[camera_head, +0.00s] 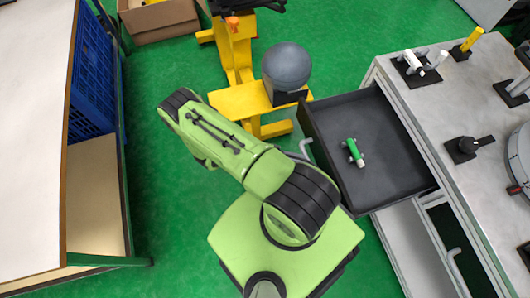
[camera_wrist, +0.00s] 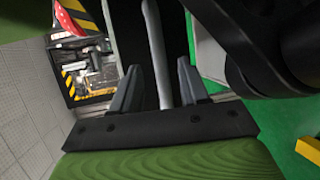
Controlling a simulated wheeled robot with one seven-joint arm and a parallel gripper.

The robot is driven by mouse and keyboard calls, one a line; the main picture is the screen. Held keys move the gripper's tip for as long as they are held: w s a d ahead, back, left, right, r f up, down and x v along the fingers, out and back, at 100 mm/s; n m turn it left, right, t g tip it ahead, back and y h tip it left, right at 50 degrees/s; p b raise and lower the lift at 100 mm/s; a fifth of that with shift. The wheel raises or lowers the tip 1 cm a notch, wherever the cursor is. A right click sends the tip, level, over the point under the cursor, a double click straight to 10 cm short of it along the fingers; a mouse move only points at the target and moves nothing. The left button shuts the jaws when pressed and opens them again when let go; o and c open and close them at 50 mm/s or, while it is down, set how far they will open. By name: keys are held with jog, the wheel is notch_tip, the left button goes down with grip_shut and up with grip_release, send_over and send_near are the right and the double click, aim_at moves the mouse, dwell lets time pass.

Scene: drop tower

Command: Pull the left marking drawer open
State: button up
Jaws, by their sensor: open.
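The marking drawer (camera_head: 385,185) stands pulled out from the grey workbench cabinet in the head view. It is a dark tray, and a green marker-like object (camera_head: 353,151) lies inside. A pale handle (camera_head: 306,148) shows at its front, partly hidden by my arm. In the wrist view a light grey bar (camera_wrist: 156,45), which looks like the handle, runs between the two fingers of my gripper (camera_wrist: 158,72). The fingers are open, with a gap visible on each side of the bar. My gripper is hidden behind my arm in the head view.
A yellow stand (camera_head: 236,55) with a grey ball (camera_head: 287,66) is just beyond the drawer. The bench top (camera_head: 425,98) holds several fixtures. A shelf unit (camera_head: 95,195) stands at the left. Green floor (camera_head: 160,225) is clear between it and my arm.

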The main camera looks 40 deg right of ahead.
jog(key=v, duration=1)
jog(key=shift+w+a, duration=0.25)
jog(key=shift+w+a, duration=0.1)
